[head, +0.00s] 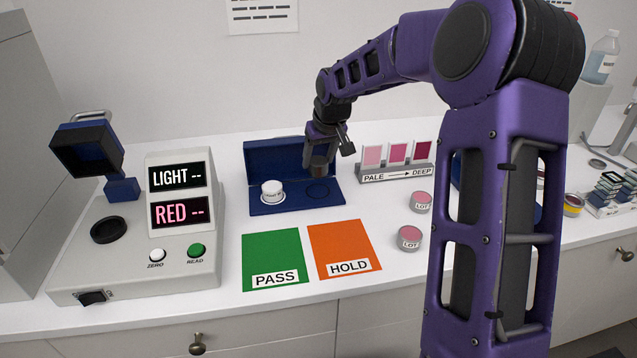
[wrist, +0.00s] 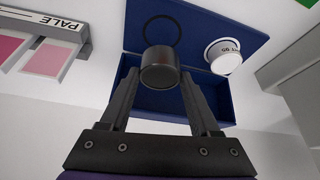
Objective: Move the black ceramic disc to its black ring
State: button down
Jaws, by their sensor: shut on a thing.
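The black ceramic disc (wrist: 160,72) is a short dark cylinder held between the two fingertips of my gripper (wrist: 160,80) in the wrist view. In the head view my gripper (head: 319,150) is above the right half of the open blue case; the disc is hard to tell apart from the fingers there. The black ring (head: 318,190) is marked on the right of the case's flat part, below my gripper. In the wrist view the ring (wrist: 147,30) shows just beyond the disc, partly covered by it. The disc appears to be above the case, apart from it.
A white disc (head: 272,190) stands at the left in the blue case (head: 295,207), whose lid is raised at the back. The light meter (head: 135,272) is left, the shade stand (head: 395,173) right. Green and orange mats (head: 272,255) lie in front, two pink LOT jars (head: 410,237) to the right.

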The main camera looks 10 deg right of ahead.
aim_at(319, 176)
jog(key=shift+f+b, duration=0.3)
jog(key=shift+f, duration=2.55)
jog(key=shift+f, duration=0.25)
jog(key=shift+c, duration=0.6)
grip_release()
jog(key=shift+r, duration=0.2)
jog(key=shift+r, duration=0.25)
jog(key=p+v, duration=0.1)
jog(key=v, duration=1)
jog(key=shift+s+r, duration=0.2)
jog(key=shift+r, duration=0.05)
